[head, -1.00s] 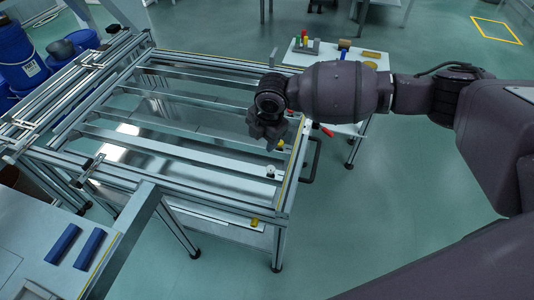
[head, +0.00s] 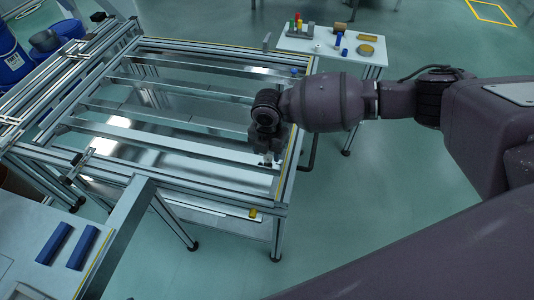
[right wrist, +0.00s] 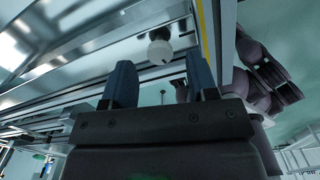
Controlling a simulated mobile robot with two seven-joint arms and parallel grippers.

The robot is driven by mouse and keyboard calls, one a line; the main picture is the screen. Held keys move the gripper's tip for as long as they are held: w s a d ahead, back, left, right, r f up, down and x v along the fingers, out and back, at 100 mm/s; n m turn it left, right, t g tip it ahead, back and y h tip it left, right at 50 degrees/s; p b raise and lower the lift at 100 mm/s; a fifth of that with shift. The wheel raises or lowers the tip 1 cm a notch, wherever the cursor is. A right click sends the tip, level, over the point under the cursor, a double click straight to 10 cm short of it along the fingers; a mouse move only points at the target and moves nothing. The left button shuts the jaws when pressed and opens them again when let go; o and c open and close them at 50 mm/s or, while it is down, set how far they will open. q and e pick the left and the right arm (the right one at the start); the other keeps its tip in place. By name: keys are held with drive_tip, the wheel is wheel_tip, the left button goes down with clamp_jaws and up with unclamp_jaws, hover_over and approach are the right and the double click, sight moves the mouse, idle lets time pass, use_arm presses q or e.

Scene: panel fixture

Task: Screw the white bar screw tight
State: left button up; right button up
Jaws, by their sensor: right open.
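The white bar screw (right wrist: 160,51) shows in the right wrist view as a round white head beside a frame rail with a yellow edge strip. My right gripper (right wrist: 160,66) is open, with one dark blue finger on each side of the screw's line. The screw head shows just beyond the fingertips, and I see no clear contact. In the head view my right gripper (head: 268,151) is over the right end of the front crossbar (head: 190,146), hiding most of the screw. My left gripper is not in view.
The aluminium frame table (head: 282,193) has several parallel crossbars. A white side table (head: 317,45) with small parts stands behind it. Two blue blocks (head: 82,247) lie on a bench at lower left. Blue drums (head: 10,60) stand at upper left. Floor is clear at front right.

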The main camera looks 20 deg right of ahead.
drive_tip(key=shift+f, duration=1.05)
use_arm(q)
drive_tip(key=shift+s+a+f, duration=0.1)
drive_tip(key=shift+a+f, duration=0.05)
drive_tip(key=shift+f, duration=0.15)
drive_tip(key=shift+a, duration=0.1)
use_arm(e)
drive_tip(key=shift+c, duration=0.4)
